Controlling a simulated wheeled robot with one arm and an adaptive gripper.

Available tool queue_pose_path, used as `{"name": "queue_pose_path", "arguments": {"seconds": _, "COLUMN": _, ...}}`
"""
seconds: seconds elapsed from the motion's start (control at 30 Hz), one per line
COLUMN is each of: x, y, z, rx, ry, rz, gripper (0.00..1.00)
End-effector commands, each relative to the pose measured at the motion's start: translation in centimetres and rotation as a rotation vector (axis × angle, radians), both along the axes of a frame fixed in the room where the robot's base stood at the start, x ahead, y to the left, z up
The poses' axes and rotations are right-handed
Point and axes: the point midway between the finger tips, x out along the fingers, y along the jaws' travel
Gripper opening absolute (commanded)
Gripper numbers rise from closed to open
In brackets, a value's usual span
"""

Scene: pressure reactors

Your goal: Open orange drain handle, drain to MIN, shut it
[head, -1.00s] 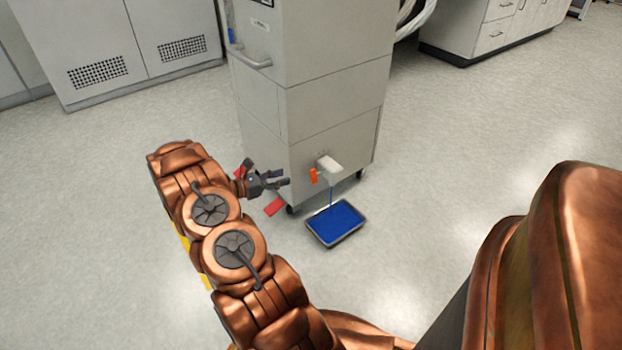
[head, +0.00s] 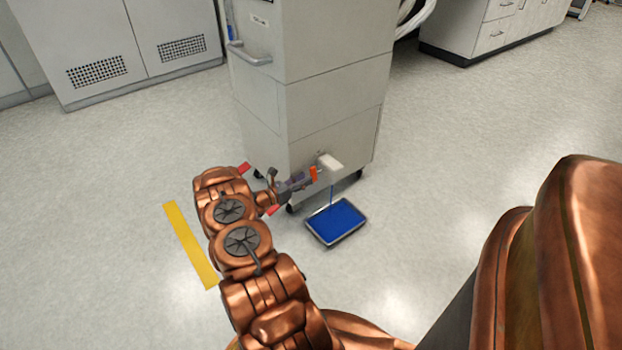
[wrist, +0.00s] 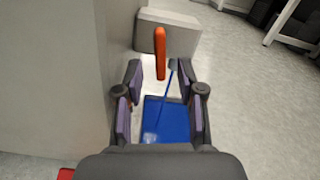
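The orange drain handle (head: 313,174) hangs upright in front of a pale valve block (head: 331,162) low on the grey cabinet. In the wrist view the orange handle (wrist: 160,53) stands just beyond my fingertips, roughly midway between them. A thin blue stream (head: 331,194) falls from the outlet into a tray (head: 310,227) holding blue liquid. My gripper (head: 306,178) is close to the handle from the left in the head view. In the wrist view my gripper (wrist: 153,72) is open, its two fingers apart with nothing between them. No MIN mark can be made out.
The grey cabinet (head: 335,115) on castors stands close beside my gripper. Red floor marks (head: 244,168) lie by its base, and a yellow strip (head: 190,245) lies left of my arm. The floor right of the tray is clear.

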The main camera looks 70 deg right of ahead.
Motion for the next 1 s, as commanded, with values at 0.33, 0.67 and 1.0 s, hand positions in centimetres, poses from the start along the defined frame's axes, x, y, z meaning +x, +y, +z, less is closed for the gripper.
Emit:
{"name": "queue_pose_path", "arguments": {"seconds": 0.33, "x": -1.9, "y": -3.1, "z": 0.0, "rx": -0.002, "ry": 0.000, "rz": -0.004, "gripper": 0.39}}
{"name": "queue_pose_path", "arguments": {"seconds": 0.67, "x": -2.0, "y": -3.3, "z": 0.1, "rx": -0.001, "ry": 0.001, "rz": -0.002, "gripper": 0.38}}
{"name": "queue_pose_path", "arguments": {"seconds": 1.0, "x": -2.0, "y": -3.3, "z": 0.1, "rx": -0.001, "ry": 0.001, "rz": -0.002, "gripper": 0.02}}
